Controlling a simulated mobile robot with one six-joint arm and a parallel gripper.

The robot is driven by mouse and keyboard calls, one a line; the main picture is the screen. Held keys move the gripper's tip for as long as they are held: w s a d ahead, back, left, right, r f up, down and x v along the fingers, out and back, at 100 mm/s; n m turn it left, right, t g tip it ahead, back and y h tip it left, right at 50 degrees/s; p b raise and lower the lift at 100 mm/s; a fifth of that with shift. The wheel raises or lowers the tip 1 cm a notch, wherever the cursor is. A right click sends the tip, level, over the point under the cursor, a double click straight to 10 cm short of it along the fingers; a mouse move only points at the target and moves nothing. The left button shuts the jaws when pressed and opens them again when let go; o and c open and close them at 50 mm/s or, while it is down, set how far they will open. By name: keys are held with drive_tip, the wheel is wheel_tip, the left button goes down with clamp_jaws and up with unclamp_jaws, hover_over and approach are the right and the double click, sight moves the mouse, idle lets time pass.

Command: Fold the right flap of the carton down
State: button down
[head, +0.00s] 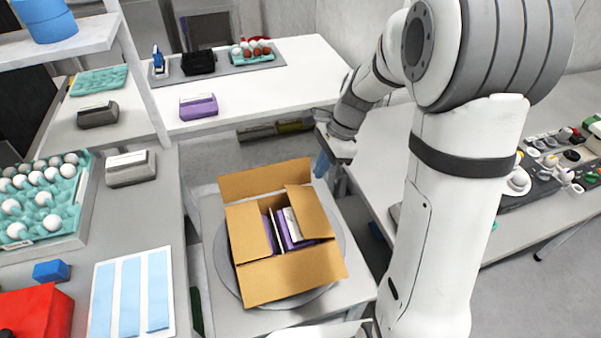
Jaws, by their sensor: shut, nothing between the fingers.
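The brown carton (292,276) stands open on a grey round plate (229,275). Its right flap (314,212) lies slanting over the right part of the opening. The left flap (246,233) slants inward on the other side, and the back flap (265,181) stands up at the far edge. The front flap spreads across the near side. Purple egg boxes (284,229) with white labels show through the gap between the flaps. My gripper (321,167) is shut and empty, just beyond the carton's far right corner and above it. I cannot tell whether it touches the carton.
A bench with a teal egg tray (80,206) and a blue-striped white sheet (97,315) is at left. A white table (260,88) with a purple box (198,107) stands behind. My arm fills the right, over a table with several small parts (560,160).

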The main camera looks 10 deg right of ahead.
drive_tip(key=p, duration=0.1)
approach(296, 210)
drive_tip(key=x, duration=0.7)
drive_tip(key=shift+r+p, duration=0.1)
drive_tip(key=shift+p, duration=0.2)
